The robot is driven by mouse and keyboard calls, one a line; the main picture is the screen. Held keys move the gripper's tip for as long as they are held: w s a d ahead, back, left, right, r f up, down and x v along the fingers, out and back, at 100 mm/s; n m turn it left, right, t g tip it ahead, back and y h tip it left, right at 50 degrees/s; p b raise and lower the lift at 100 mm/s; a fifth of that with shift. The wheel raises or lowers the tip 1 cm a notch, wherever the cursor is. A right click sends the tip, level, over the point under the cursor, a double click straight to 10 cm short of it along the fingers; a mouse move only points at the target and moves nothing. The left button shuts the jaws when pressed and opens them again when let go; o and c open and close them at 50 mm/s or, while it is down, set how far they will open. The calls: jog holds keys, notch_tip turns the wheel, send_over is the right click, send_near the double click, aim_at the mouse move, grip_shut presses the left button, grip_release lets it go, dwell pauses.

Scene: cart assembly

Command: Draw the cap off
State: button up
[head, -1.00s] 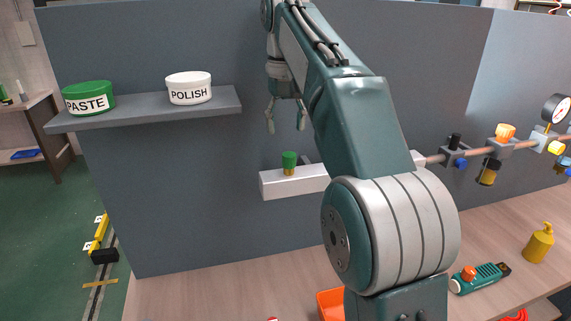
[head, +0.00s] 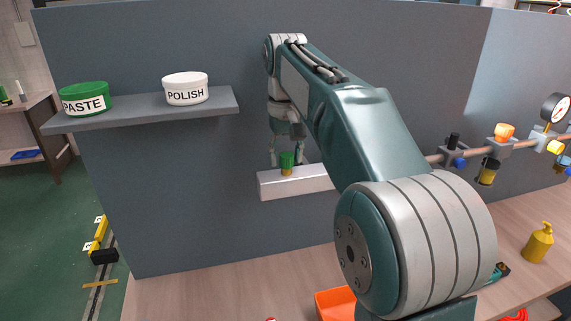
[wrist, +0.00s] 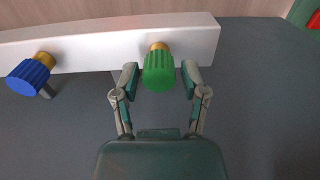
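A green ribbed cap (head: 287,161) sits on a short brass stem on a pale bar (head: 290,186) fixed to the grey wall panel. My gripper (head: 287,156) is over the cap from above, one finger on each side. In the wrist view, my gripper (wrist: 160,72) is open around the green cap (wrist: 158,71), with a small gap on both sides. A blue ribbed cap (wrist: 28,77) on a similar brass stem is further left along the bar (wrist: 100,46). It is not visible in the head view, where my arm covers part of the bar.
A grey shelf (head: 140,115) at the left holds a green PASTE tub (head: 85,98) and a white POLISH tub (head: 185,88). A pipe with valves and a gauge (head: 555,108) runs at the right. An orange bin (head: 335,303) and yellow bottle (head: 538,243) stand on the bench.

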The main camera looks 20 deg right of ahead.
aim_at(286, 154)
grip_shut()
jog(key=shift+r, duration=0.4)
jog(key=shift+r, duration=2.4)
